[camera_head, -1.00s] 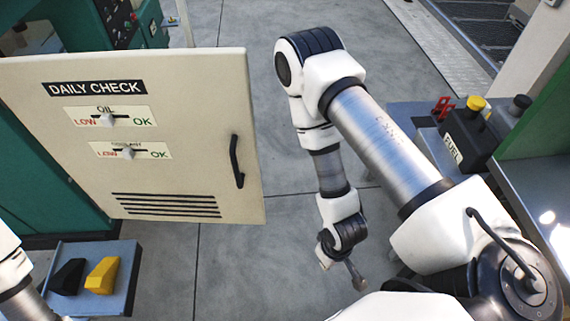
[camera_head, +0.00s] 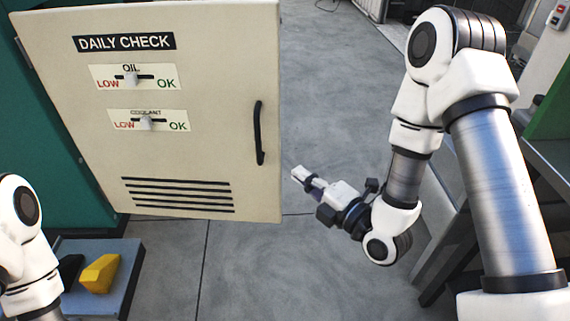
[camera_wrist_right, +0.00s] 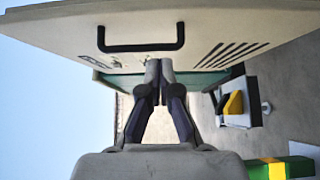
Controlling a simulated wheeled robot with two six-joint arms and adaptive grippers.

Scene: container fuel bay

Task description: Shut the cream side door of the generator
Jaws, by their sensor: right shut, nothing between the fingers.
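The cream side door (camera_head: 205,70) stands open, swung out from the green generator body (camera_head: 35,130) at the left. It bears a "DAILY CHECK" label, oil and coolant sliders, and vent slots. Its black bar handle (camera_head: 259,132) is near its right edge. My right gripper (camera_head: 298,173) is shut and empty, just right of the door's lower right edge, pointing left. In the right wrist view, the shut fingertips (camera_wrist_right: 159,70) appear just below the door (camera_wrist_right: 210,20) and its handle (camera_wrist_right: 140,46); I cannot tell whether they touch it. My left gripper is out of view.
A grey-blue low platform (camera_head: 120,270) at lower left holds a yellow wedge (camera_head: 100,273) and a black one (camera_head: 70,270). Bare concrete floor (camera_head: 330,100) lies right of the door. A grey bench (camera_head: 550,165) stands at the far right, beside my right arm.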

